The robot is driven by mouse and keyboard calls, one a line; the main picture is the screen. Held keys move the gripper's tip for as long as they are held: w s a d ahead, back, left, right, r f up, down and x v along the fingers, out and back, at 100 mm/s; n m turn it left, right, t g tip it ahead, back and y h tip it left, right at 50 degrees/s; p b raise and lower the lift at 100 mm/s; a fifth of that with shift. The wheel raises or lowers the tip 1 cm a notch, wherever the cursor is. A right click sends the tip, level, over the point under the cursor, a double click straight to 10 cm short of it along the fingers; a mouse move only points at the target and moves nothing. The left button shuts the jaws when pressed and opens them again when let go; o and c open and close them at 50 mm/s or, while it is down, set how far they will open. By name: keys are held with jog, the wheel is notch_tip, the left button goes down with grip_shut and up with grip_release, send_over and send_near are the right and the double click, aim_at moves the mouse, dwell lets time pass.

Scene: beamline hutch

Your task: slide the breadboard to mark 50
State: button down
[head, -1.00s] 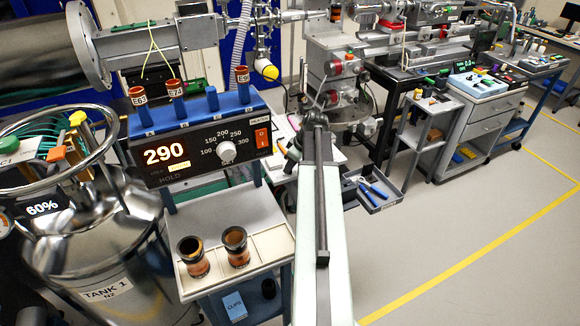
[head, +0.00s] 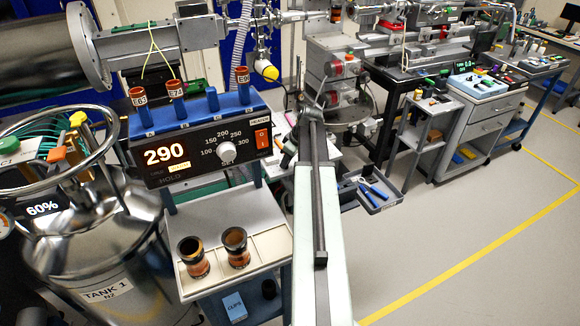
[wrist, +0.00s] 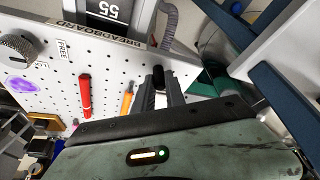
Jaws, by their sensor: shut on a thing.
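The breadboard (wrist: 60,92), a white plate with rows of small holes and a "BREADBOARD" label on its edge, fills the left of the wrist view. My gripper (wrist: 160,86) points at its right part, with the fingers shut on a small black post (wrist: 158,73) there. How the post is fixed to the board is hidden. A dark panel with an upside-down "55" (wrist: 108,11) shows just beyond the board's labelled edge. In the head view my arm hides the gripper.
A red marker (wrist: 85,96), an orange tool (wrist: 127,99), a round knob (wrist: 15,47) and a purple item (wrist: 20,86) are on the board. Blue bars (wrist: 286,90) and a grey hose (wrist: 170,22) are close on the right. A tool tray (head: 378,197) is right of my arm.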

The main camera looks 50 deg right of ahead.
jog(key=w, duration=0.1)
jog(key=w+d, duration=0.1)
jog(key=w, duration=0.1)
jog(key=w+d, duration=0.1)
jog(key=shift+w, duration=0.3)
jog(key=shift+r, duration=0.1)
jog(key=c, duration=1.4)
grip_release()
jog(key=shift+s, duration=0.1)
jog(key=p+v, duration=0.7)
jog(key=shift+s+a+r, duration=0.1)
jog(key=shift+s+r, duration=0.05)
jog(key=shift+r, duration=0.15)
jog(key=shift+r, duration=0.1)
